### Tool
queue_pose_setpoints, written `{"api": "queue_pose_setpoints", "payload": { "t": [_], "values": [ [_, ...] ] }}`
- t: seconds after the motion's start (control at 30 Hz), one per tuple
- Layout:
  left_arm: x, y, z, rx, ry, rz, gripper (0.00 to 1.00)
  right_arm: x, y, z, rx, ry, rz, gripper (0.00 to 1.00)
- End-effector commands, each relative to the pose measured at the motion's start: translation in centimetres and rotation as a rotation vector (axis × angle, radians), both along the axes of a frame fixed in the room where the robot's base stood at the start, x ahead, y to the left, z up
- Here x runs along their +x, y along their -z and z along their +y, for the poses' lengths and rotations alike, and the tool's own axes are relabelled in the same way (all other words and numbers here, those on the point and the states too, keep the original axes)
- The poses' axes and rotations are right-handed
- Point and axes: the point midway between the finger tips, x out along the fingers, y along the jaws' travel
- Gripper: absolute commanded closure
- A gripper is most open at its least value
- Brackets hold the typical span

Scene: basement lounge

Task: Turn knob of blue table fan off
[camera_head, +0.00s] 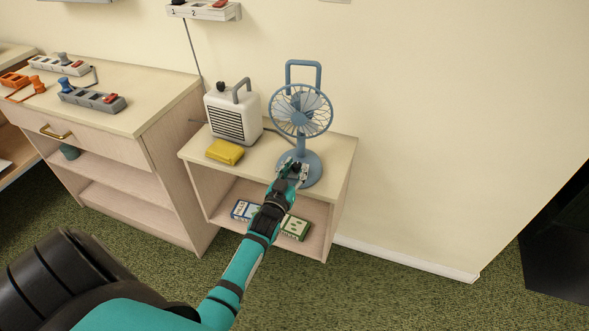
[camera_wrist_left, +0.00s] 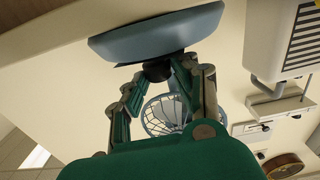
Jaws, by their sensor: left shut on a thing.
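The blue table fan (camera_head: 301,112) stands upright on the small light-wood cabinet, with its round base near the front edge. Its base also shows at the top of the left wrist view (camera_wrist_left: 160,32), with the wire cage below it. A dark knob (camera_wrist_left: 157,71) sits on the front of the base. My left gripper (camera_head: 291,168) reaches to the front of the base. In the left wrist view its fingertips (camera_wrist_left: 157,68) are closed around the knob. In the head view the gripper hides the knob. My right gripper is not in view.
A white heater (camera_head: 232,115) and a yellow block (camera_head: 224,151) stand left of the fan on the small cabinet (camera_head: 338,150). Boxes (camera_head: 295,227) lie on its shelf. A larger cabinet (camera_head: 150,90) with power strips stands left. Carpet is clear at the right.

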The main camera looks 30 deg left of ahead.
Motion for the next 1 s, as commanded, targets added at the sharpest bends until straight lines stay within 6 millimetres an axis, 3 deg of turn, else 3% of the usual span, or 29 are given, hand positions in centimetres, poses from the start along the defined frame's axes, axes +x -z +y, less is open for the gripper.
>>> {"api": "queue_pose_setpoints", "payload": {
  "t": [0.07, 0.1, 0.27, 0.63, 1.0],
  "values": [
    [0.0, -0.1, 0.0, 0.000, 0.000, -0.002, 1.00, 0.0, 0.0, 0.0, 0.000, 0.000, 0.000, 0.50],
    [0.0, -0.1, 0.1, 0.000, 0.000, -0.001, 0.70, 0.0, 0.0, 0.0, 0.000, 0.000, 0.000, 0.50],
    [0.0, 0.0, 0.0, 0.000, 0.000, -0.001, 0.50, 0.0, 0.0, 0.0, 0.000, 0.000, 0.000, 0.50],
    [-0.8, 0.1, -0.2, 0.000, 0.001, 0.002, 0.50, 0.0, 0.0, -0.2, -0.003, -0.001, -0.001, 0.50],
    [-8.0, 0.2, -1.9, -0.001, 0.000, 0.003, 0.50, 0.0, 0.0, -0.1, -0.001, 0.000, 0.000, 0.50]
  ]
}}
